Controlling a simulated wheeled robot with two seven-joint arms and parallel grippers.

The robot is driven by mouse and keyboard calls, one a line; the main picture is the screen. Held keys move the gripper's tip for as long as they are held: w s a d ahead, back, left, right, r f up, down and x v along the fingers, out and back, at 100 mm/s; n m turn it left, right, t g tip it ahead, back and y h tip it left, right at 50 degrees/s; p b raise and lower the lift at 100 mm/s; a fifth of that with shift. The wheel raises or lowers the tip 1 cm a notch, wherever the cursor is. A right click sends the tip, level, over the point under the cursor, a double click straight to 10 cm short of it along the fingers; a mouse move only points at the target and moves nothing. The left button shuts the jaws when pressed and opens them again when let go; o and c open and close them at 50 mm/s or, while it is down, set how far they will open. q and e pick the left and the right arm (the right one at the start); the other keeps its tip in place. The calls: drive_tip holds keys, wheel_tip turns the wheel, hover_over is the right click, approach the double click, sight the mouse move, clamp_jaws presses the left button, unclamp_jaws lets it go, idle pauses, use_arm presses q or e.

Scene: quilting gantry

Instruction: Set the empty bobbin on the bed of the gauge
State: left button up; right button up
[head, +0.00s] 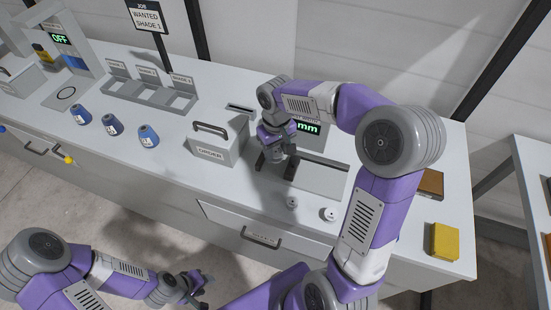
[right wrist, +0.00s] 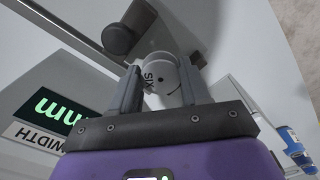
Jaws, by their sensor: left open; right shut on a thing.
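The gauge stands near the middle of the table in the head view, with a green "mm" display (head: 309,128) and a long grey bed (head: 322,181). My right gripper (head: 275,159) is over the left end of the gauge, pointing down. In the right wrist view it is shut on a pale round piece marked SIX (right wrist: 160,78), which looks like a bobbin; whether it is empty I cannot tell. The gauge display (right wrist: 60,108) shows beside it. Two small white bobbins (head: 292,202) (head: 329,214) stand in front of the gauge. My left gripper (head: 190,287) is open and empty, off the table front.
Several blue thread cones (head: 112,125) and a shade rack (head: 150,92) are further left. A yellow block (head: 444,242) lies at the right. My right arm hides part of the table there.

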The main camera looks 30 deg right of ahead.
sight(276, 152)
wheel_tip(276, 152, down, 4)
drive_tip(key=shift+f+b, duration=0.1)
drive_tip(key=shift+b, duration=0.3)
drive_tip(key=shift+f, duration=0.15)
drive_tip(key=o, duration=0.8)
drive_tip(key=shift+w, duration=0.1)
drive_tip(key=shift+o, duration=0.2)
drive_tip(key=shift+r, duration=0.5)
wheel_tip(276, 152, up, 11)
drive_tip(key=p, duration=0.3)
drive_tip(key=shift+r, duration=0.2)
